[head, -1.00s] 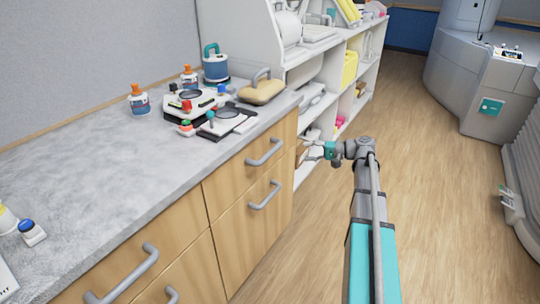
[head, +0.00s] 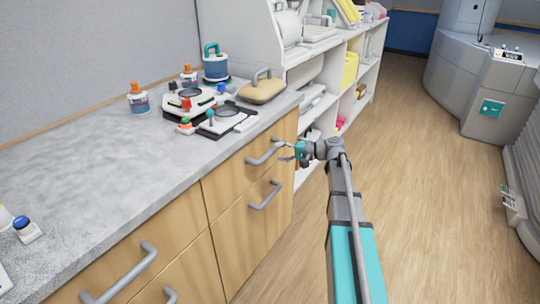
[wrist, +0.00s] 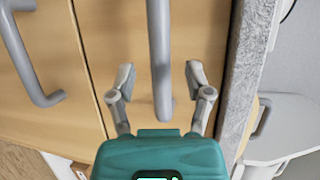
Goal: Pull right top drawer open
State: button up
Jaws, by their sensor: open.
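The right top drawer (head: 235,167) has a light wood front and is shut under the grey countertop. Its grey bar handle (head: 264,153) is at the upper right of the cabinet. My gripper (head: 283,151) is open in front of the drawer, at the right end of this handle. In the wrist view, the handle (wrist: 160,60) runs down between the two open fingers of my gripper (wrist: 160,82). Neither finger is seen closed on it. Exact contact cannot be told.
The lower drawer handle (head: 264,195) sits just below; it also shows at left in the wrist view (wrist: 28,60). The grey countertop (head: 100,180) holds bottles and equipment. White shelves (head: 335,90) stand beyond the cabinet. The wood floor (head: 430,200) at right is clear.

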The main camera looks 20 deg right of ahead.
aim_at(273, 152)
jog(key=shift+x, duration=2)
grip_shut()
